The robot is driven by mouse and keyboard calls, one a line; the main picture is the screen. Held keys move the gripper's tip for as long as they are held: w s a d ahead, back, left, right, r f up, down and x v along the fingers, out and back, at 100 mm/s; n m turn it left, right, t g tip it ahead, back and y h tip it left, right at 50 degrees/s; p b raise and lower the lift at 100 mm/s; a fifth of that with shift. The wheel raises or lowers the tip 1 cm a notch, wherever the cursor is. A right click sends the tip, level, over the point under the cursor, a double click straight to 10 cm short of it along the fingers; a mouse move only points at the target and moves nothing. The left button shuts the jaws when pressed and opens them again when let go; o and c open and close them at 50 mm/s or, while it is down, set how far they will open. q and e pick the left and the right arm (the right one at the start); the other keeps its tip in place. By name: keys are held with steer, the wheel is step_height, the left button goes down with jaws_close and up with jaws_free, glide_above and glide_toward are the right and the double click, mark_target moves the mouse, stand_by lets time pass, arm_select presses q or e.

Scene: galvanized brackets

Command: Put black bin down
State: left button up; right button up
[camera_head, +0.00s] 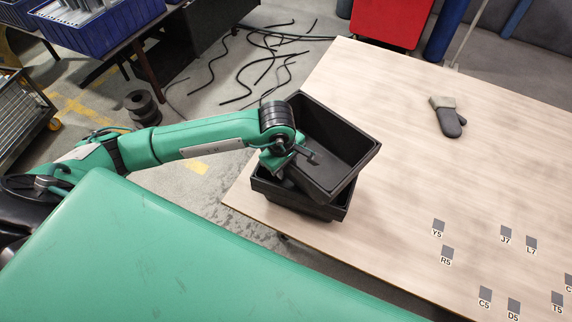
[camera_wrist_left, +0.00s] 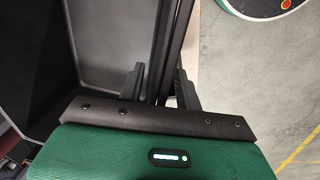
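A black bin (camera_head: 340,146) is tilted above a second black bin (camera_head: 333,208), which sits at the table's near-left corner. Whether the two bins touch is hard to tell. My left gripper (camera_head: 300,162) is at the upper bin's left wall. In the left wrist view, my left gripper (camera_wrist_left: 159,88) has a finger on each side of the black bin's wall (camera_wrist_left: 166,40), so it is shut on it. The upper bin looks empty, and it hides most of the lower bin's inside. My right gripper is not in view.
The wooden table (camera_head: 390,180) is mostly clear. A dark glove (camera_head: 448,117) lies toward the back. Several small labelled grey squares (camera_head: 447,252) are at the right front. Blue bins (camera_head: 100,22) stand on another table at upper left. Black hoses lie on the floor.

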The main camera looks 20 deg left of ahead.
arm_select(q)
steer(key=shift+r, duration=0.1)
step_height(320, 180, up, 12)
steer(key=s+b, duration=0.1)
steer(key=b, duration=0.1)
steer(key=shift+s+a+r, duration=0.25)
steer(key=shift+a, duration=0.05)
stand_by(0.7)
